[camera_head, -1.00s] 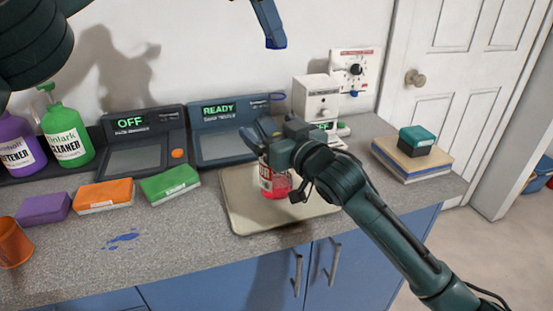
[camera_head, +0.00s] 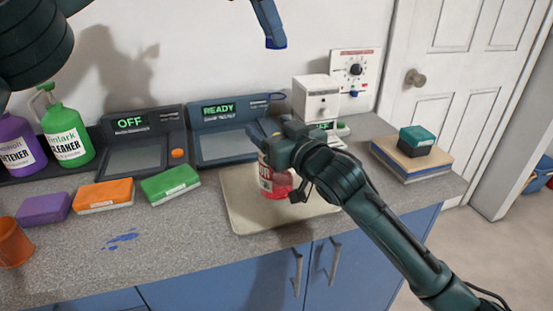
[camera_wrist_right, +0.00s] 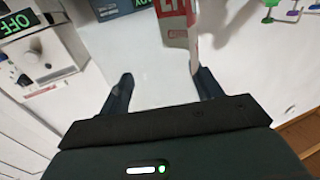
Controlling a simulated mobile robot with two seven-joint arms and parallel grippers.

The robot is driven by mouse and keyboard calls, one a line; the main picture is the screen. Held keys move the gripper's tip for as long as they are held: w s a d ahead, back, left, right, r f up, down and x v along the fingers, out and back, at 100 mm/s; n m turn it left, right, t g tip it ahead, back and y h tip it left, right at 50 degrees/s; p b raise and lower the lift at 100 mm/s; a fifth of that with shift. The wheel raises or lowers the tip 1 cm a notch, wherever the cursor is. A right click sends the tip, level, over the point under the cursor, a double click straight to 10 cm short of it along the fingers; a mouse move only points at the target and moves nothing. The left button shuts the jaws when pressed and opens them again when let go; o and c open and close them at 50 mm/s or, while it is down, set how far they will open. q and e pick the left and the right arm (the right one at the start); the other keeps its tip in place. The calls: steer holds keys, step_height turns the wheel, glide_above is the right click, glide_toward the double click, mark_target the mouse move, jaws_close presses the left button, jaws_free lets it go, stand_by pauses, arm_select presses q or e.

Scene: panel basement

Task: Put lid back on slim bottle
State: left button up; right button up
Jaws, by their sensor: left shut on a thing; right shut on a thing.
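A bottle with red contents and a white label (camera_head: 278,184) stands on a beige mat (camera_head: 245,215) on the counter. My right gripper (camera_head: 262,140) is at its upper part and shut on it, covering its top. In the right wrist view my right fingers (camera_wrist_right: 163,92) show, with a red and white labelled surface (camera_wrist_right: 178,25) by the right finger.
Two devices with OFF (camera_head: 145,145) and READY (camera_head: 235,130) displays stand behind the mat. Orange (camera_head: 104,195), green (camera_head: 170,184) and purple (camera_head: 43,209) blocks lie to the left. Cleaner bottles (camera_head: 68,138) stand further left.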

steer(key=shift+c, duration=0.5)
arm_select(q)
glide_above(283, 96)
steer(key=a, duration=0.2)
steer(key=shift+w+f, duration=0.15)
steer(key=shift+f, duration=1.1)
steer(key=shift+w+f, duration=0.15)
steer(key=shift+f, duration=1.05)
steer(key=shift+f, duration=0.1)
steer(key=shift+f, duration=0.75)
steer(key=shift+f, duration=0.6)
arm_select(e)
steer(key=c, duration=0.5)
arm_select(q)
steer(key=m+g, duration=0.1)
steer(key=m, duration=0.1)
steer(key=m+g, duration=0.1)
steer(key=m, duration=0.2)
steer(key=shift+w+d+r, duration=0.1)
steer(key=shift+w, duration=0.3)
steer(key=shift+s+m+g, duration=0.1)
steer(key=shift+m+g, duration=0.2)
steer(key=shift+m, duration=0.4)
